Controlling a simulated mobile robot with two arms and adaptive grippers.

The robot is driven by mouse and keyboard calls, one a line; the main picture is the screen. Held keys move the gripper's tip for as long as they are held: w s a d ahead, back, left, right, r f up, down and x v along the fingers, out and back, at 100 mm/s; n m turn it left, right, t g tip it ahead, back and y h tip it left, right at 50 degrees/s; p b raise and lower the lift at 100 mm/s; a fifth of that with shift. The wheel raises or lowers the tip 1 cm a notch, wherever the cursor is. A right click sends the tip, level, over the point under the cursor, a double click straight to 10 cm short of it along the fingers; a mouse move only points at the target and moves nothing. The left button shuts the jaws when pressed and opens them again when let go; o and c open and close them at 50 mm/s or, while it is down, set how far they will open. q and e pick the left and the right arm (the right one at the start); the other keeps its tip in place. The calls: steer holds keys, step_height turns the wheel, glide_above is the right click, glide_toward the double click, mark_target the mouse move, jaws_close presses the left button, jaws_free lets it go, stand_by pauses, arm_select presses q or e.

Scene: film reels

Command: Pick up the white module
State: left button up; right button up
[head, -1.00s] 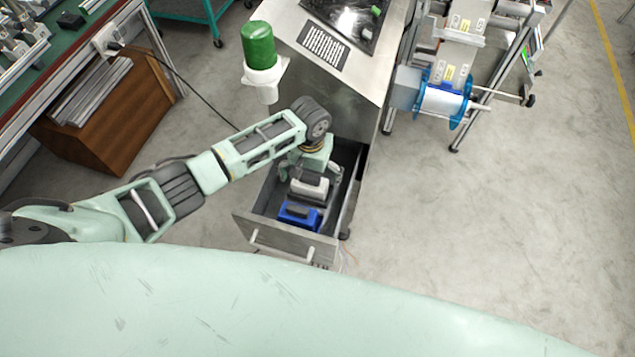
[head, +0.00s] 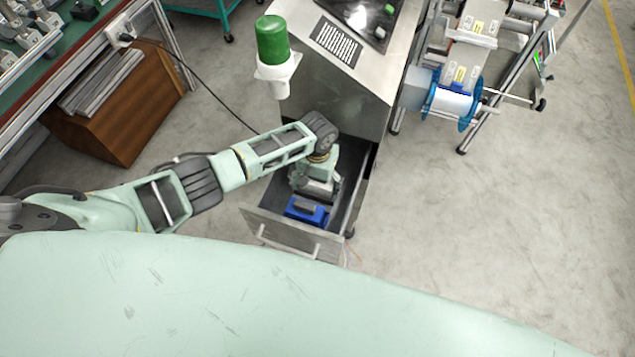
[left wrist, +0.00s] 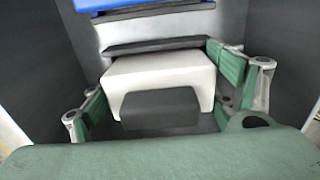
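The white module (left wrist: 150,72), a pale block with a dark raised piece on it, lies in the open grey drawer (head: 283,231). In the head view my left gripper mostly hides it. My left gripper (head: 316,183) is down inside the drawer over the module. In the left wrist view its green-padded fingers (left wrist: 163,90) stand on either side of the white module. They are spread apart and close to its sides; I cannot tell whether they touch it. My right gripper is not in view.
A blue module (head: 306,209) lies in the drawer nearer its front, close to my left gripper. The drawer walls surround the gripper closely. A green-capped white holder (head: 272,45) sticks out from the metal cabinet (head: 335,95).

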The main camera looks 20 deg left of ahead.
arm_select(q)
steer(key=c, duration=0.7)
steer(key=shift+r, duration=0.15)
